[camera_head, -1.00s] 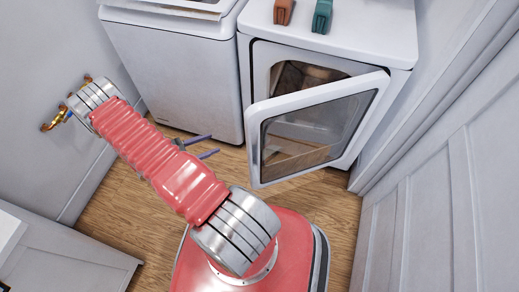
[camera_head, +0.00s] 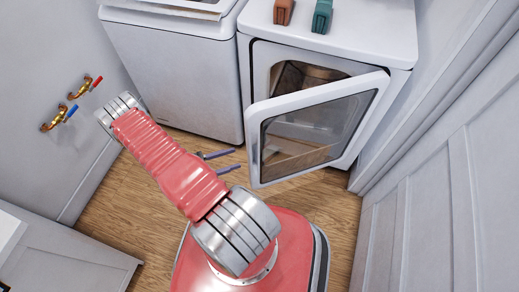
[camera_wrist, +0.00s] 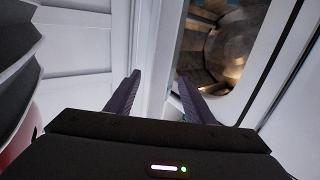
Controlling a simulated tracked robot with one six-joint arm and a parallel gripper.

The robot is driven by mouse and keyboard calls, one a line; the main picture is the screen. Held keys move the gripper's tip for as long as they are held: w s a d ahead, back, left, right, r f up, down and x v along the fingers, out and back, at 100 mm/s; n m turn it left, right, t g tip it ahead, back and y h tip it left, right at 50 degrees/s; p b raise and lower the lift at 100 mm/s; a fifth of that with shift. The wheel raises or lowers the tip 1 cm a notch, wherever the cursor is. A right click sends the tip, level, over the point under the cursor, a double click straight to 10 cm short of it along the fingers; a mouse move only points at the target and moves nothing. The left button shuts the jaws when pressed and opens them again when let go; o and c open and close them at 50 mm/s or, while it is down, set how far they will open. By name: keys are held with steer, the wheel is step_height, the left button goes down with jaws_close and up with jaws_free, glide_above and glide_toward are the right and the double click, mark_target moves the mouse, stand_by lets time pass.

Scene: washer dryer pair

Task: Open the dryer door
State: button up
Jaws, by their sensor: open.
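The dryer (camera_head: 357,45) is the white machine on the right in the head view. Its door (camera_head: 318,98), a white frame around a dark window, stands partly open and swung out toward me. The drum opening shows behind it. My gripper (camera_head: 226,161) is open, its two purple fingers pointing right toward the door's free left edge, with a gap to it. In the wrist view my gripper (camera_wrist: 160,90) has its fingers apart with nothing between them. White panelling and a dark opening (camera_wrist: 216,45) with a metallic inside lie beyond them.
The white washer (camera_head: 178,75) stands left of the dryer. A brown item (camera_head: 283,11) and a green item (camera_head: 322,15) are on the dryer's top. Brass taps (camera_head: 58,117) are on the left wall. A panelled wall closes in on the right. Wood floor is free before the machines.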

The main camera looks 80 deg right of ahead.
mark_target(256, 152)
steer(key=x, duration=1.2)
steer(key=shift+s, duration=0.25)
steer(key=shift+c, duration=0.5)
jaws_close()
